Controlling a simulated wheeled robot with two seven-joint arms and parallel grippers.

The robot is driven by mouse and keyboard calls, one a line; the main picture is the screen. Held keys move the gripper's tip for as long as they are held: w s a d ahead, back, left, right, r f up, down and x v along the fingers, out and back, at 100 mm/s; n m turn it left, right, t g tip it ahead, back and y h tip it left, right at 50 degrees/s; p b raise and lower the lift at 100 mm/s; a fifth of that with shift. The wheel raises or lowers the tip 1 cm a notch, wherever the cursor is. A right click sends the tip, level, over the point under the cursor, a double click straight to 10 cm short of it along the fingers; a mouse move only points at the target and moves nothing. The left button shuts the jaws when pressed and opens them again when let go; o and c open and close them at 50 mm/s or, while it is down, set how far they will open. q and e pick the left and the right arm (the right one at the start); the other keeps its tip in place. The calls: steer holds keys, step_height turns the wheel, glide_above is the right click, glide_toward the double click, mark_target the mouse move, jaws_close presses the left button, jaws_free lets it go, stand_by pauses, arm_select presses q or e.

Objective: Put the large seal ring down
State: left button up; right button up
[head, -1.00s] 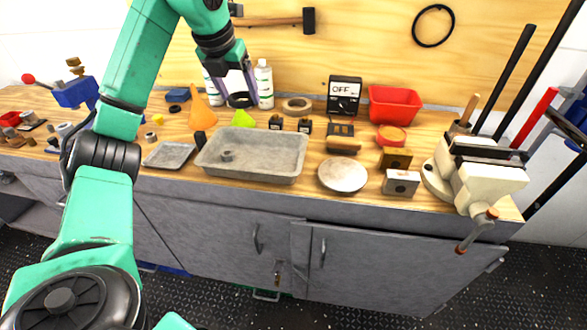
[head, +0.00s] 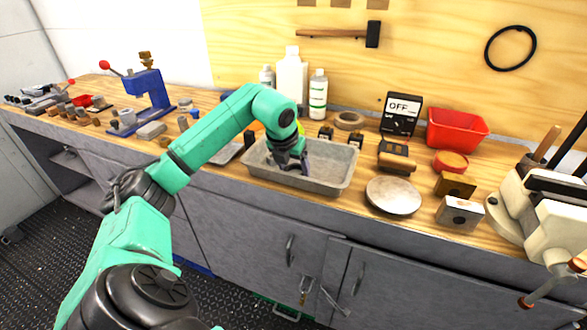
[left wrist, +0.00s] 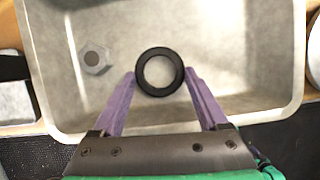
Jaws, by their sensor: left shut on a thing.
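The large seal ring (left wrist: 160,51) is a thick black ring, held between the purple fingertips of my left gripper (left wrist: 160,74) in the left wrist view. In the head view my left gripper (head: 291,163) points down into the grey metal tray (head: 312,184), left of its middle. The arm and fingers largely hide the ring there. The tray also fills the left wrist view (left wrist: 232,60), with its floor under the ring. I cannot tell whether the ring touches that floor. My right gripper is not in view.
A grey hex nut (left wrist: 96,60) lies in the tray, left of the ring and apart from it. White bottles (head: 318,95) stand behind the tray. A round pale disc (head: 393,196) lies to its right. The tray's right part is clear.

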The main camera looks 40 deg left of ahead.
arm_select(q)
steer(key=o, duration=1.2)
steer(key=shift+f, duration=0.1)
steer(key=shift+r, duration=0.3)
steer(key=p+v, duration=0.1)
steer(key=v, duration=1.1)
steer(key=shift+s+f, duration=0.1)
